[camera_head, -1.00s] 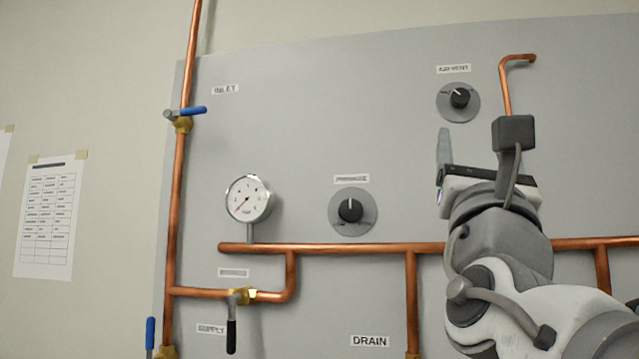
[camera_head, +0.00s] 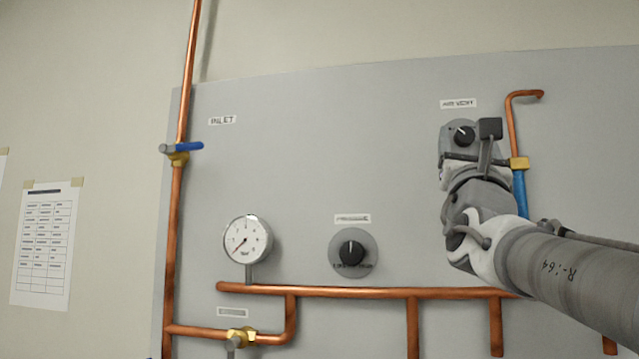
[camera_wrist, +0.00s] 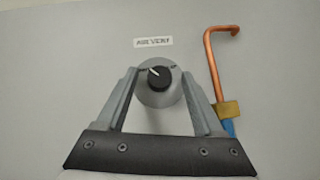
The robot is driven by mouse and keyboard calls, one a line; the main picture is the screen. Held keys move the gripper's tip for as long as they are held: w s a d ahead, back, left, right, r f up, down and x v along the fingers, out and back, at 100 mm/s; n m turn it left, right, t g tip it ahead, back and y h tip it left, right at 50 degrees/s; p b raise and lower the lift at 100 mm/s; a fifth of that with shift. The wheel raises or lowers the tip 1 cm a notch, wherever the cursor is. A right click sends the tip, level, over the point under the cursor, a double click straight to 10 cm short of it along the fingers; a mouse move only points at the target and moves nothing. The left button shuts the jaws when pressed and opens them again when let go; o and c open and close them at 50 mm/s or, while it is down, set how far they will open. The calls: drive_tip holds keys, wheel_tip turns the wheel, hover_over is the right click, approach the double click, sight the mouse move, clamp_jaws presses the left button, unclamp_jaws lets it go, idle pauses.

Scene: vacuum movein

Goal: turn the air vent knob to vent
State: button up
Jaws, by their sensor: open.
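The air vent knob (camera_head: 464,136) is a black dial on a round grey plate, under a white label (camera_head: 458,104) that reads air vent. In the wrist view the knob (camera_wrist: 158,78) lies between the tips of my gripper (camera_wrist: 157,75), with a gap on each side. Its white pointer line is tilted to the upper left. My gripper is open, its two grey fingers straddling the knob plate (camera_wrist: 158,96). In the head view my wrist hides the lower part of the plate, and the fingers are hard to make out.
A copper pipe with a brass fitting (camera_head: 519,163) and blue handle (camera_head: 520,195) stands close right of the knob. A pressure knob (camera_head: 351,252), a gauge (camera_head: 247,240) and copper pipes (camera_head: 350,292) are lower left. The panel left of the vent knob is clear.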

clamp_jaws()
idle(0.3)
